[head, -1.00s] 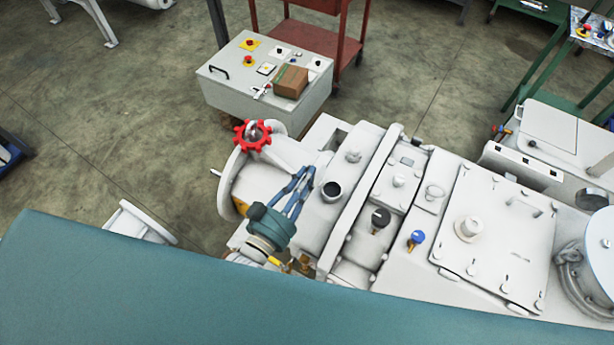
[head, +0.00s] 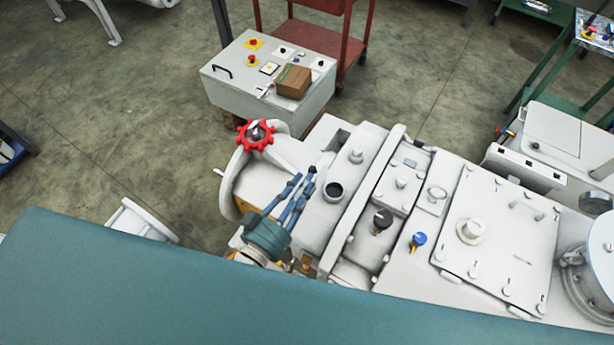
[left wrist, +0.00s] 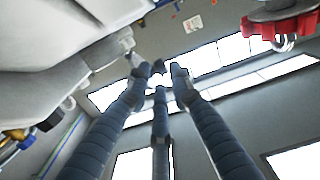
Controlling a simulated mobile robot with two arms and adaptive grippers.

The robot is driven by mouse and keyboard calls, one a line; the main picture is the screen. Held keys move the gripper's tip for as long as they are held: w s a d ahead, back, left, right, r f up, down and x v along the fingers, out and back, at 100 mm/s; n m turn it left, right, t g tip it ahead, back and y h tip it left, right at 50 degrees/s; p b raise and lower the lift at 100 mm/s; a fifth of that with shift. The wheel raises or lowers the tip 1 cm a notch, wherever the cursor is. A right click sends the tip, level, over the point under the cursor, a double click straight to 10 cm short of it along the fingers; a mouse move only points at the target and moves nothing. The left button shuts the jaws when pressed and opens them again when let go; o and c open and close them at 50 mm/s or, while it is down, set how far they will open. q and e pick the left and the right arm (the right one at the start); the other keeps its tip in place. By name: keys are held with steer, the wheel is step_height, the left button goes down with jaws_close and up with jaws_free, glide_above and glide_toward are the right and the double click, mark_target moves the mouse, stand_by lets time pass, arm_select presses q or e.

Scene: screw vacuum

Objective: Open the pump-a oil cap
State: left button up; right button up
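My left gripper (head: 304,180) reaches up from the lower left over the near end of the white pump machine (head: 263,184). Its three blue fingers are straight, with tips apart and nothing seen between them. In the left wrist view the gripper (left wrist: 158,75) points up past the machine's pale body (left wrist: 50,60). A black knob (head: 382,220) and a blue knob (head: 418,240) stand farther right. I cannot tell which fitting is the oil cap. My right gripper is out of view.
A red handwheel (head: 256,135) sits at the machine's left end, close to the fingers; it also shows in the left wrist view (left wrist: 285,25). A control box (head: 245,95) with a brown carton (head: 293,81) stands behind. Open floor lies left.

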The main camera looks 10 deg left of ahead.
arm_select(q)
steer(key=v, duration=0.9)
steer(key=shift+s, duration=0.2)
steer(key=shift+a, duration=0.1)
